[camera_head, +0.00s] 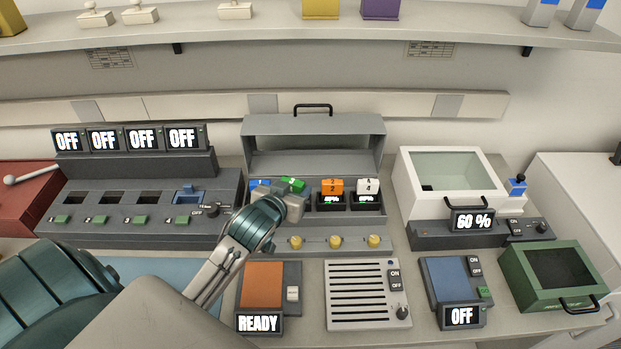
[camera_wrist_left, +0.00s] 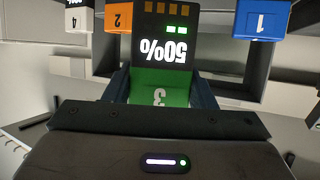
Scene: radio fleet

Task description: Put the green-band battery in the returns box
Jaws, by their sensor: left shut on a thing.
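The green-band battery (camera_head: 292,184) is between the fingers of my left gripper (camera_head: 293,197), over the grey open-lidded case. In the left wrist view the battery (camera_wrist_left: 160,90) shows a green band marked 3, a 50% display and gold contacts, upside down in the picture. The gripper is shut on its green band. I cannot tell how far the battery is clear of its slot. No box carries a readable returns label; a green open box (camera_head: 515,279) with a black handle stands at the right. My right gripper is not in view.
A blue battery (camera_head: 260,183), an orange one (camera_head: 333,186) and a white one (camera_head: 367,186) stand close beside the held battery. The case's raised lid (camera_head: 314,126) is behind. A white bin (camera_head: 405,187) and several devices crowd the bench.

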